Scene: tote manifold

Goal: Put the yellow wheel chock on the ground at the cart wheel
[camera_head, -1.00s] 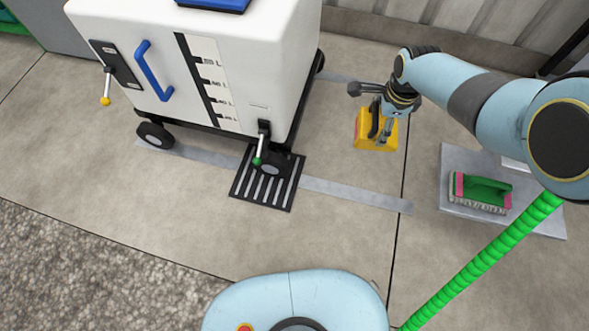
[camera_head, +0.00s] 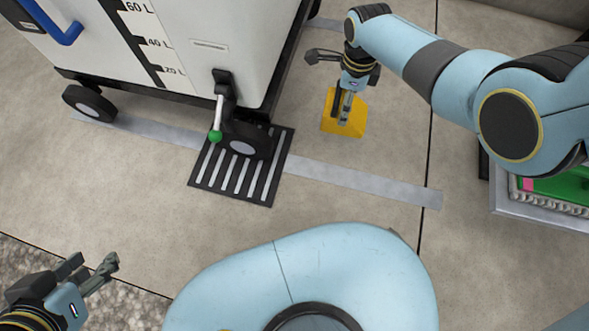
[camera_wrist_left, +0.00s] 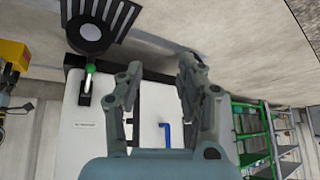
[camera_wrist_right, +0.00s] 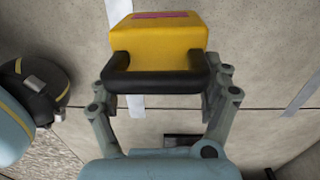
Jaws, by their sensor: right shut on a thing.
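The yellow wheel chock (camera_head: 359,114) hangs from my right gripper (camera_head: 346,100), to the right of the white cart (camera_head: 190,45). In the right wrist view the fingers are shut on the black handle (camera_wrist_right: 155,82) of the chock (camera_wrist_right: 160,40). I cannot tell its exact height over the floor. The nearest cart wheel (camera_head: 243,146) stands at a black slotted grate (camera_head: 200,178), left of the chock. Another cart wheel (camera_head: 90,103) is farther left. My left gripper (camera_head: 95,268) is open and empty at the lower left. The chock also shows in the left wrist view (camera_wrist_left: 14,52).
A grey tape strip (camera_head: 350,182) runs along the floor under the cart's front and past the grate. A green-knobbed lever (camera_head: 216,135) sticks out by the wheel. Floor between chock and wheel is clear.

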